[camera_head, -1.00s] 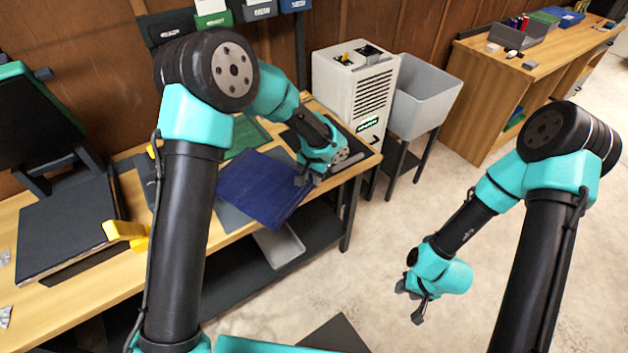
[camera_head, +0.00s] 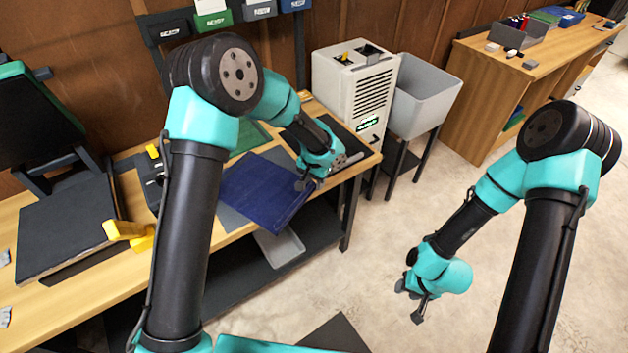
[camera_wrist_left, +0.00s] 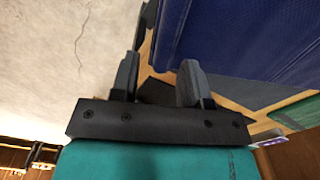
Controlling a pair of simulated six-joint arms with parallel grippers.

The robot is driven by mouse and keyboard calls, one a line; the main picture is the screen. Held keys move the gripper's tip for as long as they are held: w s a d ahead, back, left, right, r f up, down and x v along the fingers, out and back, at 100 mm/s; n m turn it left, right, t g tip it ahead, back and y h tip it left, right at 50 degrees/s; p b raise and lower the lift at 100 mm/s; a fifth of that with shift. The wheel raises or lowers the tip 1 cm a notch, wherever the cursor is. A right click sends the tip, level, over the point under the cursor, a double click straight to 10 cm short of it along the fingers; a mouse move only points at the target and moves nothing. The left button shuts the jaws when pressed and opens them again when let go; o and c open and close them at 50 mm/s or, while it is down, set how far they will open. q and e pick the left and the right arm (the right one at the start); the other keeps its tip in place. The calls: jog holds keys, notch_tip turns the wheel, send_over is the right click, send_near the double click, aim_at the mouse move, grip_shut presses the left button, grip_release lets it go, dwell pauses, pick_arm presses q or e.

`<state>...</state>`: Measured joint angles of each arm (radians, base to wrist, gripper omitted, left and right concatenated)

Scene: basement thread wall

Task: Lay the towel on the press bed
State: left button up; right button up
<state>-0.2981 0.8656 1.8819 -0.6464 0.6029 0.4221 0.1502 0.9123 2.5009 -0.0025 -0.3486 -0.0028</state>
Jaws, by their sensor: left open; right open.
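The towel (camera_head: 262,192) is a folded dark blue cloth lying on the wooden bench, its front corner by the bench's front edge. My left gripper (camera_head: 306,184) is open at the towel's right edge. In the left wrist view the towel (camera_wrist_left: 240,40) lies just beyond the fingers (camera_wrist_left: 158,84), with nothing between them; I cannot tell whether they touch it. The press bed (camera_head: 68,228) is a flat black plate at the left of the bench, empty, with the press's upper platen (camera_head: 35,112) raised behind it. My right gripper (camera_head: 418,300) is open and empty over the floor.
A yellow handle (camera_head: 128,232) stands at the bed's right edge. A green mat (camera_head: 246,138) lies behind the towel. A white machine (camera_head: 352,90) and a grey bin (camera_head: 424,95) stand at the right. A grey tray (camera_head: 280,246) sits on the shelf below.

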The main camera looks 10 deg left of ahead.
pick_arm(q)
jog(key=shift+r, duration=0.15)
notch_tip(320, 180, up, 12)
dwell(0.5)
jog(key=shift+d, duration=0.1)
pick_arm(e)
jog(key=shift+o, duration=0.4)
